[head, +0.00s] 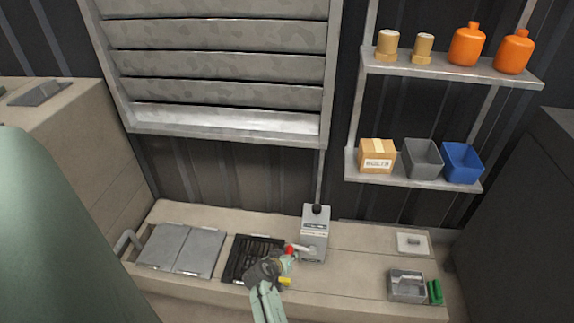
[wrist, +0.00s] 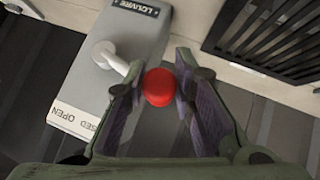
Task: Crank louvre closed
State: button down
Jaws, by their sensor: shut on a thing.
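The louvre (head: 215,62) is a grey metal frame with several slats on the back wall; the slats lie nearly flat in the frame, with a bright strip at the bottom one. The crank box (head: 314,234) stands on the bench below it and has a "LOUVRE" label in the wrist view (wrist: 120,45). A pale crank arm (wrist: 120,65) reaches from the box to a red knob (wrist: 158,87). My gripper (head: 284,254) is at the knob, left of the box in the head view. In the wrist view its fingers (wrist: 160,92) are on either side of the knob, shut on it.
A black grate (head: 252,258) and grey lids (head: 182,248) lie left of the box. A grey tray (head: 407,286) and a green object (head: 434,291) are at the right. Shelves with orange bottles (head: 467,45) and bins (head: 422,158) hang above. A rod (head: 320,178) rises from the box.

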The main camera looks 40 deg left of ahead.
jog(key=shift+f, duration=0.1)
dwell(0.3)
jog(key=c, duration=1.3)
grip_release()
notch_tip(320, 180, up, 10)
jog(key=shift+r, duration=0.1)
